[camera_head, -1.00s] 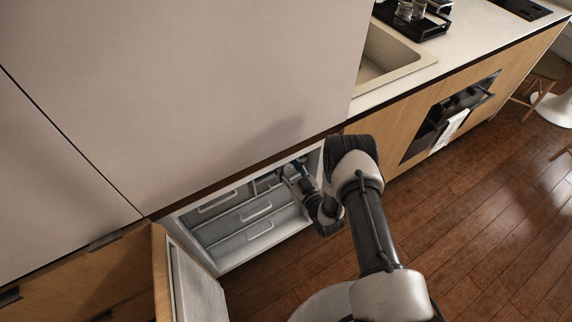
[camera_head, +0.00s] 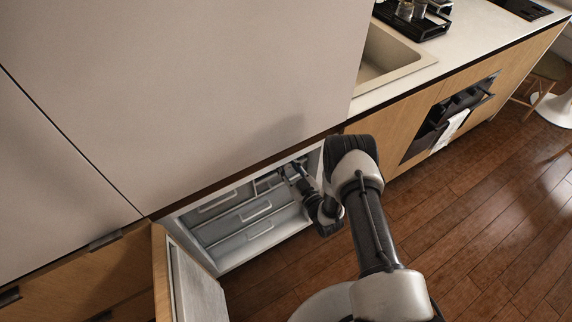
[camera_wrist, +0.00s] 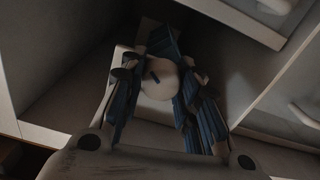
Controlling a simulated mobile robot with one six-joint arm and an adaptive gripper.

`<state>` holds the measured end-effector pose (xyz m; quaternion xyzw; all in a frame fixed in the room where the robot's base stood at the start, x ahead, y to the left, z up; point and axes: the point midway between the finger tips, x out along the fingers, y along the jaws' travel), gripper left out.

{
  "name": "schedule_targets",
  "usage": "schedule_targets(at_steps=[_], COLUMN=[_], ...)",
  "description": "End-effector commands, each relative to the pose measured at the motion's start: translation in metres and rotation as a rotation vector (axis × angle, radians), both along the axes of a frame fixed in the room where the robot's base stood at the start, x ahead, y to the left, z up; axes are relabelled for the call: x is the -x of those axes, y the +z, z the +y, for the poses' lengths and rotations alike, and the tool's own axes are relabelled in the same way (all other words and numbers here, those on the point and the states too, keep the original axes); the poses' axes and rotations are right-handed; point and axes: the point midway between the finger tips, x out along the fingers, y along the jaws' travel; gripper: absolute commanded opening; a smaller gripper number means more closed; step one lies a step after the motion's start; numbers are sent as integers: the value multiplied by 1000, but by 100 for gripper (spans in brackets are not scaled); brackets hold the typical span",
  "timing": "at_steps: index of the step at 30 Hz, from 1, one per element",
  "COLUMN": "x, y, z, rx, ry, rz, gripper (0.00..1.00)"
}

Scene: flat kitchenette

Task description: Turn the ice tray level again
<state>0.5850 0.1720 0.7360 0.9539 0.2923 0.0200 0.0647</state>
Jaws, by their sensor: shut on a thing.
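My gripper (camera_head: 296,172) reaches into the open freezer compartment, in its upper right part. In the wrist view my gripper (camera_wrist: 164,58) has its two fingers around a dark blue piece, which I take to be the ice tray (camera_wrist: 165,42). It appears tilted in that view, but dim light and the fingers hide most of it, so I cannot judge its exact angle or what is in it. A pale rounded part shows between the fingers. In the head view the ice tray is mostly hidden; only a bluish trace shows by the gripper.
The freezer (camera_head: 240,222) has drawers with pale handles (camera_head: 257,230) below and left of my gripper. Its door (camera_head: 195,285) stands open at the left. A tall cabinet front (camera_head: 180,90) hangs above the opening. Wooden floor (camera_head: 470,220) is clear at the right.

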Motion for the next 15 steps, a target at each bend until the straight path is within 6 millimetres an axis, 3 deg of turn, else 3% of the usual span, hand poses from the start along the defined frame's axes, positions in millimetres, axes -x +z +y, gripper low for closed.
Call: schedule_targets(at_steps=[15], x=[1], y=[-1], z=[1], rx=[389], ry=[-1], rz=[-261], gripper=[6])
